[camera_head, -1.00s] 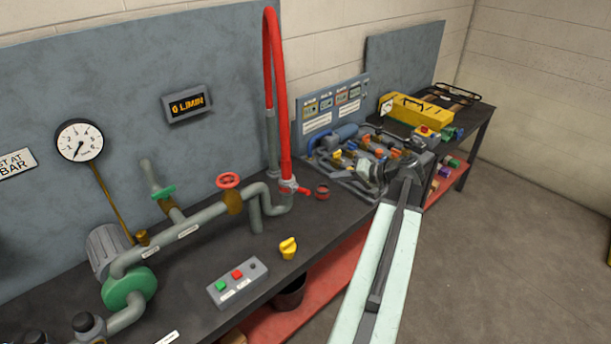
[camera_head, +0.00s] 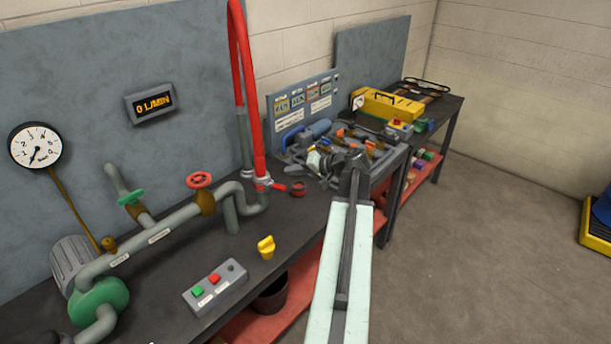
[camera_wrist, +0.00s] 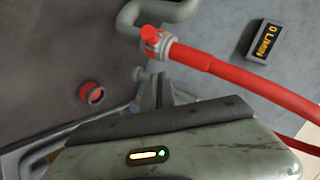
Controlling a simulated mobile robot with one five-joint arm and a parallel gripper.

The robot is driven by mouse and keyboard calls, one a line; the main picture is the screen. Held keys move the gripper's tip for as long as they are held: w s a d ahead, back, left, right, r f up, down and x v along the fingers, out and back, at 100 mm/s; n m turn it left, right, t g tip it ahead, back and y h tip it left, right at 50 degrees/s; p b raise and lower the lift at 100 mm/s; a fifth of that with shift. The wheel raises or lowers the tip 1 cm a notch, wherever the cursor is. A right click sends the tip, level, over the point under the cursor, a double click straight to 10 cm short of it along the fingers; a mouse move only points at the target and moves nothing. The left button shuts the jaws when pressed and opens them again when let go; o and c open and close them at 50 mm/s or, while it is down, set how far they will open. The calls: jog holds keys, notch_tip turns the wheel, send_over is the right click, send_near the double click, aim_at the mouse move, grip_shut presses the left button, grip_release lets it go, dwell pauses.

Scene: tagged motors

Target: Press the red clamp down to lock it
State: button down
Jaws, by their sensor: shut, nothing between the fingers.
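The red clamp (camera_head: 276,187) sits at the lower end of the red hose, where it joins the grey pipe on the bench. In the head view its red lever sticks out to the right. In the wrist view the clamp (camera_wrist: 155,42) is at the top centre, with its red lever end up against the grey collar. My gripper (camera_head: 322,165) is to the right of the clamp, over the bench, and is small and partly hidden by my arm. In the wrist view my gripper (camera_wrist: 155,88) is shut and empty, below the clamp in the picture and apart from it.
A red ring (camera_head: 298,189) lies on the bench just right of the clamp. The red hose (camera_head: 243,80) arches up behind. A red valve wheel (camera_head: 199,180), a yellow knob (camera_head: 266,248) and a button box (camera_head: 215,287) stand to the left and front. Motor parts crowd the bench beyond my gripper.

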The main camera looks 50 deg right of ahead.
aim_at(277, 186)
jog(key=shift+s+a+f+b, duration=0.2)
jog(key=shift+a+f, duration=0.1)
jog(key=shift+a, duration=0.25)
jog(key=shift+s+a+f+b, duration=0.1)
jog(key=shift+a+f+b, duration=0.1)
jog(key=shift+a+f, duration=0.25)
jog(key=shift+s+a+f+b, duration=0.1)
jog(key=shift+a+f+b, duration=0.1)
jog(key=shift+a, duration=0.45)
jog(key=shift+f, duration=0.1)
jog(key=shift+s+f+t+b, duration=0.15)
jog(key=shift+t+b, duration=0.15)
jog(key=shift+b, duration=0.55)
jog(key=shift+f+b, duration=0.15)
jog(key=shift+b, duration=0.35)
jog(key=shift+s+d+f+t+b, duration=0.1)
jog(key=shift+s+f+t+b, duration=0.15)
jog(key=shift+t+b, duration=0.5)
